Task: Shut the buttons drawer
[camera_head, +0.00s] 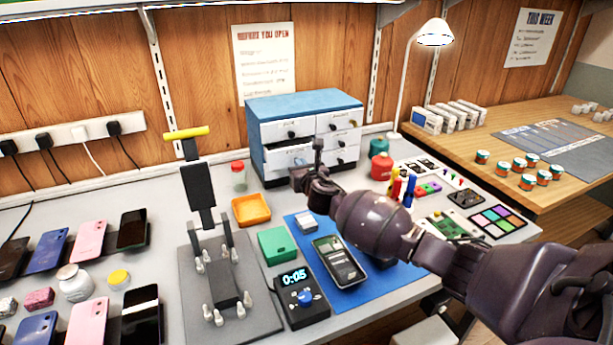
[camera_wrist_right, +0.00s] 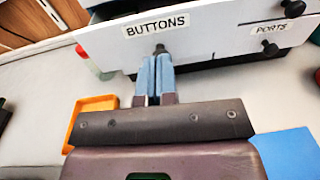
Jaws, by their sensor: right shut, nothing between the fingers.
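The buttons drawer (camera_head: 286,158) is the lower left drawer of a small white cabinet with a blue top (camera_head: 305,103). Its white front carries a BUTTONS label and a dark knob in the right wrist view (camera_wrist_right: 205,38), and it stands out in front of the ports drawer (camera_wrist_right: 283,35) beside it. My right gripper (camera_head: 318,146) is in front of the cabinet. In the right wrist view its fingers (camera_wrist_right: 156,58) are shut and empty, tips at the drawer's knob; I cannot tell whether they touch. My left gripper is not in view.
An orange tray (camera_head: 251,211) and a red-lidded jar (camera_head: 238,176) stand left of the drawer. A blue mat (camera_head: 379,276) with a phone lies below my right arm. Red and green bottles (camera_head: 381,166) stand right of the cabinet.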

